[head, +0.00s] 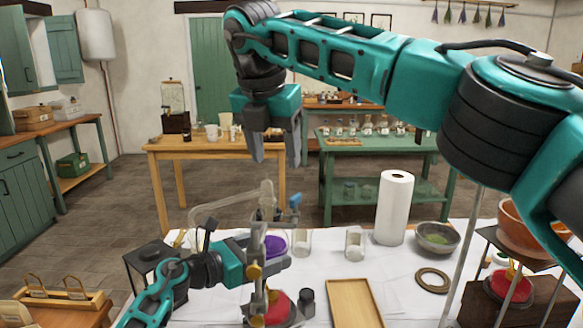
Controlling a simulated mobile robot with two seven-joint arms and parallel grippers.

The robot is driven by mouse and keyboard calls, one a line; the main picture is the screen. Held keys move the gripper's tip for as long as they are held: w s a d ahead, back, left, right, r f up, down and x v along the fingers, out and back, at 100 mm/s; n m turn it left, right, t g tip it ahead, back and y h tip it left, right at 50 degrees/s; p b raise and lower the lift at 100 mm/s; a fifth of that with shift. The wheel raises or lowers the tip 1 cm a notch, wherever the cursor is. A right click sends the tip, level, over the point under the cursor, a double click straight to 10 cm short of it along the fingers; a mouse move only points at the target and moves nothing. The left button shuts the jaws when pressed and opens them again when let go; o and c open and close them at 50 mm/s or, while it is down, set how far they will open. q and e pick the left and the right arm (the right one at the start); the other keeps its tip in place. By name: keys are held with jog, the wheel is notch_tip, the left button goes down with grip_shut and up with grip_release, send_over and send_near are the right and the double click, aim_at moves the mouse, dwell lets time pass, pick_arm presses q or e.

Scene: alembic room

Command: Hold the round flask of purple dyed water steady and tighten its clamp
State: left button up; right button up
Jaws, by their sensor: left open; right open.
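The round flask of purple dyed water (276,244) is on the near table, partly hidden behind the upright stand (259,292) and my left gripper. Brass-coloured clamp fittings (254,272) sit on the stand, close to the gripper. My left gripper (282,257) comes in from the left at the flask's height, with its jaws open. I cannot tell whether it touches the flask or only overlaps it in view. My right gripper (277,158) hangs high above the stand, fingers pointing down, open and empty.
A glass tube (222,203) arches left from the apparatus. A red-topped base (279,308) and a dark knob-like piece (307,301) are below.

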jog(key=shift+o, duration=0.3)
jog(key=a+f+n+y, duration=0.1)
jog(key=a+f+n+g+y, duration=0.1)
jog(key=f, duration=0.1)
jog(key=s+a+f+n+y, duration=0.1)
jog(key=f, duration=0.1)
jog(key=shift+n+g, duration=0.3)
jog(key=n+t+y, duration=0.7)
jog(key=n+y, duration=0.6)
jog(key=y, duration=0.1)
send_near(298, 199)
jog(key=x, duration=0.9)
jog(key=shift+c, duration=0.4)
